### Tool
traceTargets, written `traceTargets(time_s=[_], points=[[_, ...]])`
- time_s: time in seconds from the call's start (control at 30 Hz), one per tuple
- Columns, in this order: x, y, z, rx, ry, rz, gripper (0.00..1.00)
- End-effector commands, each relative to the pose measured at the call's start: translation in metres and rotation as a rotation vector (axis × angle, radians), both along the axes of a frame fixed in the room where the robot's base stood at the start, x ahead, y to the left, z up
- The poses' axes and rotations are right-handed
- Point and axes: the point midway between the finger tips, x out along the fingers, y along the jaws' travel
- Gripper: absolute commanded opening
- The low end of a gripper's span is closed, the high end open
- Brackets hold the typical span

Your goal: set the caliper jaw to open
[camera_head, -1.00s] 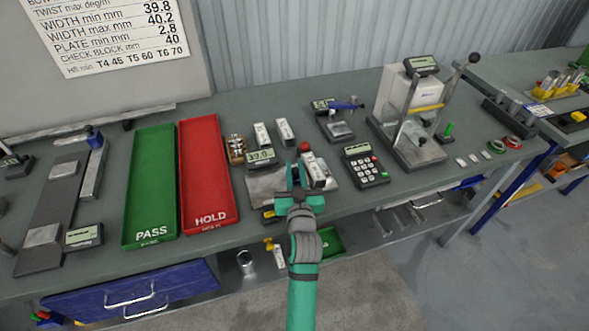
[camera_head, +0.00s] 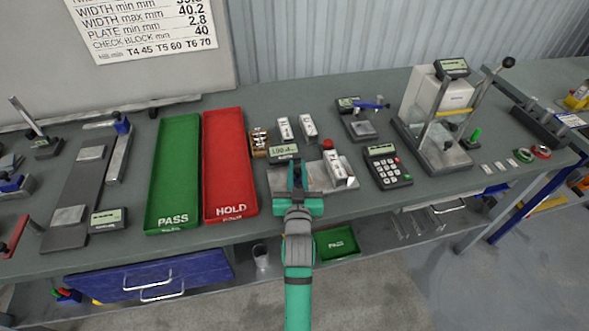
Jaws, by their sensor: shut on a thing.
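The caliper (camera_head: 268,181) is a grey metal plate fixture with a small display (camera_head: 284,151) at its back left, on the front part of the bench. The reading is too small to make out surely. A pale block (camera_head: 337,171) with a dark label lies on the right of the fixture, apart from my gripper. A red knob (camera_head: 327,144) stands behind it.
Green PASS tray (camera_head: 174,222) and red HOLD tray (camera_head: 231,198) lie to the left. Two pale blocks (camera_head: 284,129) lie behind the caliper. A keypad (camera_head: 386,166) and a tall press stand (camera_head: 436,110) are to the right. Bare bench shows behind the trays.

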Motion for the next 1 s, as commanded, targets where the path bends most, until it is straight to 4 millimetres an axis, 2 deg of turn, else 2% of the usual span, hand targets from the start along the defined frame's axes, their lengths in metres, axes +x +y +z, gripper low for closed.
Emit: traceTargets(time_s=[0.1, 0.13, 0.67, 0.83, 1.0], points=[[-0.001, 0.006, -0.002, 0.002, 0.004, 0.011, 0.0], [-0.001, 0.006, -0.002, 0.002, 0.004, 0.011, 0.25], [-0.002, 0.004, -0.001, 0.001, 0.002, 0.007, 0.26], [-0.017, 0.005, -0.002, 0.0, 0.003, 0.007, 0.26], [-0.046, 0.007, -0.002, 0.0, 0.004, 0.007, 0.26]])
